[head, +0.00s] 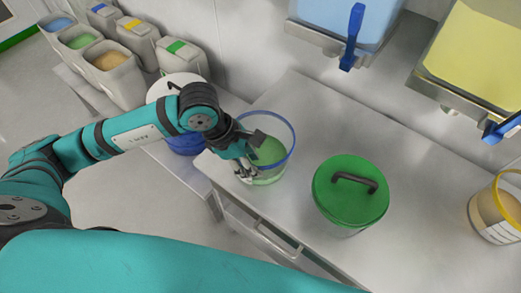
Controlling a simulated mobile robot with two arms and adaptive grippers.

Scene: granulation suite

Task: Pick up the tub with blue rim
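The clear tub with a blue rim (285,158) stands at the left end of the steel bench, with green contents showing inside. My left gripper (254,155) is at the tub's left side. Its fingers are spread, one reaching over the rim and the other low by the outer wall. I cannot tell whether either finger touches the tub. The gripper hides part of the tub's left wall and rim. My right gripper is not in view.
A green-lidded tub (350,205) with a dark handle stands just right. A yellow-rimmed tub (497,212) is at the far right. Blue (345,15) and yellow (478,55) hoppers with blue handles overhang the bench (415,190). Several bins (113,80) line the left wall.

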